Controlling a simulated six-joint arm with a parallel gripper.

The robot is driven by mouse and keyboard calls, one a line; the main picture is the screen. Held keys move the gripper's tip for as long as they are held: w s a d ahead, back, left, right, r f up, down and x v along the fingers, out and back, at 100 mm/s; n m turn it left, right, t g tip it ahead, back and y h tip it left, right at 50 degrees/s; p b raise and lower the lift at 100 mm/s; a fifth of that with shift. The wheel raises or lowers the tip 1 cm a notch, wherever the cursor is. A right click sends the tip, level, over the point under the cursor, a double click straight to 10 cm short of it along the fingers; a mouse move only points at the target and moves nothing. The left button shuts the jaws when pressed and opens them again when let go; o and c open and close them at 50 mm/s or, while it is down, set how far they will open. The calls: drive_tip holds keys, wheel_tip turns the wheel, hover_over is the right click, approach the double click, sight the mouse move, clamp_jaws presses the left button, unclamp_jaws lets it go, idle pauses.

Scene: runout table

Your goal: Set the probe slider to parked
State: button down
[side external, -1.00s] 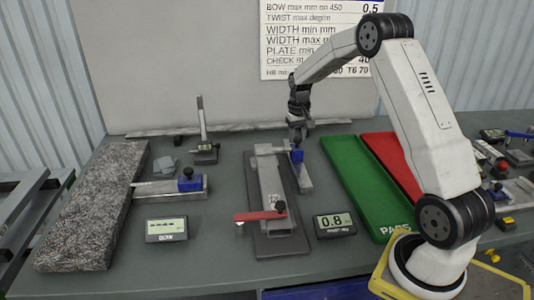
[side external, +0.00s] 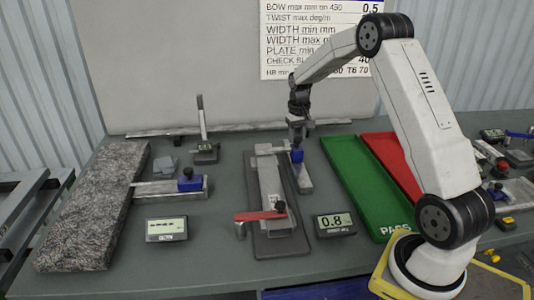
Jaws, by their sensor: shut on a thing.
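A blue slider block (side external: 297,155) with a dark knob sits on a short grey rail (side external: 303,180) beside the central fixture. My gripper (side external: 296,138) points down at this block from above and is shut on its knob, though the fingertips are small and partly merge with it. A second blue slider (side external: 190,182) with a black knob sits on another rail (side external: 160,190) beside the granite plate, apart from my gripper. I cannot tell from labels which block is the probe slider.
A granite plate (side external: 95,210) lies at left. The central fixture (side external: 268,185) carries a red arm (side external: 258,215). A display (side external: 335,224) reads 0.8; another (side external: 166,229) shows dashes. Green (side external: 365,190) and red (side external: 392,160) trays lie right of my gripper. An upright post (side external: 201,120) stands behind.

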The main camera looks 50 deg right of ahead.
drive_tip(key=shift+r, duration=0.1)
idle(0.3)
drive_tip(key=shift+w+d+r, duration=0.1)
drive_tip(key=shift+w+d, duration=3.6)
drive_tip(key=shift+w, duration=0.05)
drive_tip(key=shift+c, duration=2.4)
unclamp_jaws()
drive_tip(key=shift+o, duration=0.9)
wheel_tip(320, 180, up, 8)
drive_tip(key=shift+f, duration=0.2)
